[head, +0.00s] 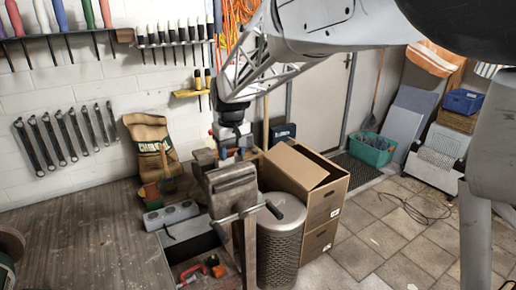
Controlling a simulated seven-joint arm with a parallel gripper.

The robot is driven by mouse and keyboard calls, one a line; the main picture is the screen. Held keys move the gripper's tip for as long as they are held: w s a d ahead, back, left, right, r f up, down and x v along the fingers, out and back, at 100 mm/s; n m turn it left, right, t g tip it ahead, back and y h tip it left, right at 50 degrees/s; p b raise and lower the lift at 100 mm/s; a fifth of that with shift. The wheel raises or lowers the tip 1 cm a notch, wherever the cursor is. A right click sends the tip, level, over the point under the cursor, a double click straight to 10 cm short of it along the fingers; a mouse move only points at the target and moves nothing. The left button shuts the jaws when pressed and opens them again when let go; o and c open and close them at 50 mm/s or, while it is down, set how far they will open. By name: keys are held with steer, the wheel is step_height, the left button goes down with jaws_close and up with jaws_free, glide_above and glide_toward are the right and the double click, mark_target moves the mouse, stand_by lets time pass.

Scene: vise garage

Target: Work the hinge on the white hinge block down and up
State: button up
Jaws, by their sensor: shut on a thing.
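The white hinge block (219,131) shows as a small pale patch just left of and behind my gripper, above the bench vise (230,184). My gripper (233,141) points down over the vise jaws and is shut on a part there, seemingly the hinge. The dark gripper body and fingers cover most of the block and the hinge, so the hinge's angle cannot be made out. Small blue and dark parts show around the fingertips, just above the vise. The vise handle (254,211) sticks out at the front.
A wooden workbench (75,235) fills the lower left. A cardboard box (300,185) and a metal bin (281,235) stand close on the right. Tiled floor (385,240) is open farther right.

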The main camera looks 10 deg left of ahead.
steer(key=shift+w+a+r+g+h, duration=0.25)
steer(key=shift+w+g+h, duration=0.05)
steer(key=shift+g+h, duration=0.25)
steer(key=shift+w+a+r+g+h, duration=0.2)
steer(key=shift+w+a+g+h, duration=0.05)
steer(key=shift+g+h, duration=0.3)
steer(key=shift+w+a+r+g+h, duration=0.2)
steer(key=shift+w+a+g+h, duration=0.15)
steer(key=shift+g+h, duration=0.4)
steer(key=shift+w+a+r+g+h, duration=0.2)
steer(key=shift+w+a+g+h, duration=0.15)
steer(key=shift+g+h, duration=0.4)
steer(key=o, duration=1.3)
steer(key=shift+r, duration=0.1)
steer(key=v, duration=0.7)
steer(key=shift+w+a+r, duration=0.15)
steer(key=shift+a+r, duration=0.05)
steer(key=shift+d, duration=0.1)
